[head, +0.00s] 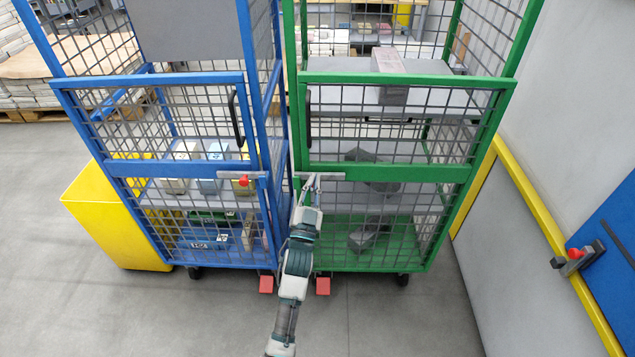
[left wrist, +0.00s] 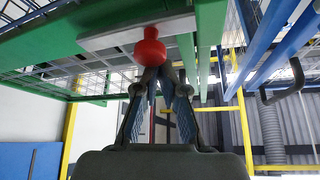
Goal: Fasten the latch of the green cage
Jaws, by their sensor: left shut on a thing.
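The green cage (head: 405,174) stands at center right, with a grey latch bar (head: 333,175) at the left end of its middle rail. The latch bar also shows in the left wrist view (left wrist: 100,38), running along the green frame, with a round red knob (left wrist: 150,48) on it. My left gripper (head: 313,180) reaches up to the latch from below. In the left wrist view, its fingers (left wrist: 157,75) are shut on the red knob. The gripper hides the knob in the head view. I cannot tell whether the bar engages the cage post. My right gripper is not in view.
A blue cage (head: 160,168) stands close on the left, with its own grey latch and red knob (head: 243,180). A yellow bin (head: 105,215) is beside it. A wall with a yellow rail (head: 530,200) is on the right. The floor in front is clear.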

